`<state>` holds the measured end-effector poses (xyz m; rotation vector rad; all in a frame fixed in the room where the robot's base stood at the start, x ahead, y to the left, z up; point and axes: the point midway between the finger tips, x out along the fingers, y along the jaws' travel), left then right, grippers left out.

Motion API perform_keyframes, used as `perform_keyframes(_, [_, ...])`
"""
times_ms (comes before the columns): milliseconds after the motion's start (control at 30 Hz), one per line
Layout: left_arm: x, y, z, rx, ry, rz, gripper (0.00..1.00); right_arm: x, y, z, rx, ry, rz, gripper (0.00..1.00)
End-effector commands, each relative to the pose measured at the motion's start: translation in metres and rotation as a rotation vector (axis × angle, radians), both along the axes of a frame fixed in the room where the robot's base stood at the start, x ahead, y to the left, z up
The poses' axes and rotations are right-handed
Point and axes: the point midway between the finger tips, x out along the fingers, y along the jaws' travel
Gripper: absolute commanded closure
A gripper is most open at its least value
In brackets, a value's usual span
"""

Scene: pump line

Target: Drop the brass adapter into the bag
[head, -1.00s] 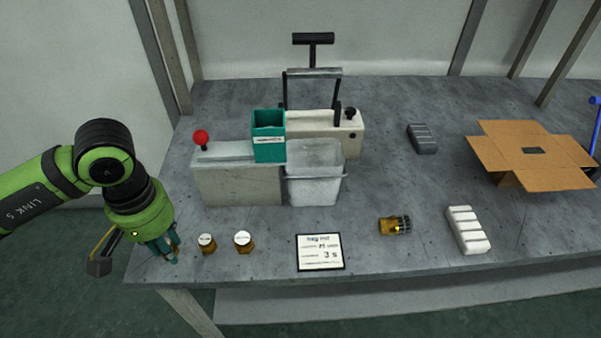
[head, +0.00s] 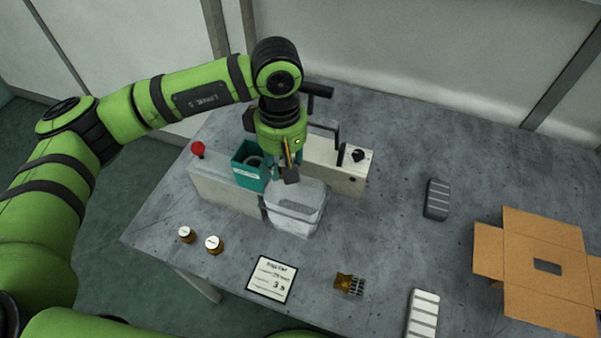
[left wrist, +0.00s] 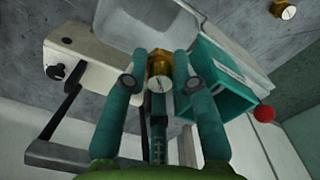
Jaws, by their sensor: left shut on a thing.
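The pale translucent bag (head: 295,215) stands open at the front of the bag sealer; its edge also shows in the left wrist view (left wrist: 135,22). My left gripper (head: 286,172) is above the bag's back edge, next to the teal box. In the left wrist view its teal fingers (left wrist: 158,82) are shut on a brass adapter (left wrist: 157,66) with a pale round end face. In the head view the held adapter is hidden by the gripper. Two more brass adapters, one on the left (head: 187,234) and one on the right (head: 214,244), stand on the table. My right gripper is not in view.
A teal open box (head: 248,176) stands beside the bag, near a red knob (head: 198,148). The sealer's pale body (head: 335,170) has black handles. A label card (head: 272,279), a brass-and-black part (head: 349,284), grey block (head: 436,199), white block (head: 422,316) and cardboard box (head: 520,235) lie around.

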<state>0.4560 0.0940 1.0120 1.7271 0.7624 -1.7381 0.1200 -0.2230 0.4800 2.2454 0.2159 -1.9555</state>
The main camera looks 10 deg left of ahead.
Motion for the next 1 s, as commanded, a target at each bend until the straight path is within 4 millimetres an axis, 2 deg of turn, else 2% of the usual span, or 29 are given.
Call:
perform_keyframes(167, [0.000, -0.003, -0.004, 0.002, 0.002, 0.030, 1.00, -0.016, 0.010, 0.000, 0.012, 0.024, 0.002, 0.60])
perform_keyframes(300, [0.000, -0.003, -0.016, 0.002, 0.002, 0.029, 1.00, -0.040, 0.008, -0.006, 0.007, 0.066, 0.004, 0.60])
perform_keyframes(433, [0.000, -0.003, -0.032, 0.002, 0.004, 0.029, 1.00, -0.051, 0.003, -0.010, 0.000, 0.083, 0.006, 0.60])
perform_keyframes(567, [0.000, -0.003, -0.047, 0.001, 0.003, 0.028, 1.00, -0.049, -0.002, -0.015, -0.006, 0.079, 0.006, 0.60])
perform_keyframes(700, [0.000, -0.003, -0.057, 0.002, 0.001, 0.028, 1.00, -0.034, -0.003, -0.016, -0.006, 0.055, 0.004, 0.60])
perform_keyframes(833, [0.000, -0.003, -0.059, 0.002, 0.000, 0.027, 1.00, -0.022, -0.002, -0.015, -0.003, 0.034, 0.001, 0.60])
perform_keyframes(967, [0.000, -0.003, -0.059, 0.002, 0.000, 0.027, 1.00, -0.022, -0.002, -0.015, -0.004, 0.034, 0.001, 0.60])
perform_keyframes(1000, [0.000, -0.003, -0.058, 0.002, 0.000, 0.027, 0.68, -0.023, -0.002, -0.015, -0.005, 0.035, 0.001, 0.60])
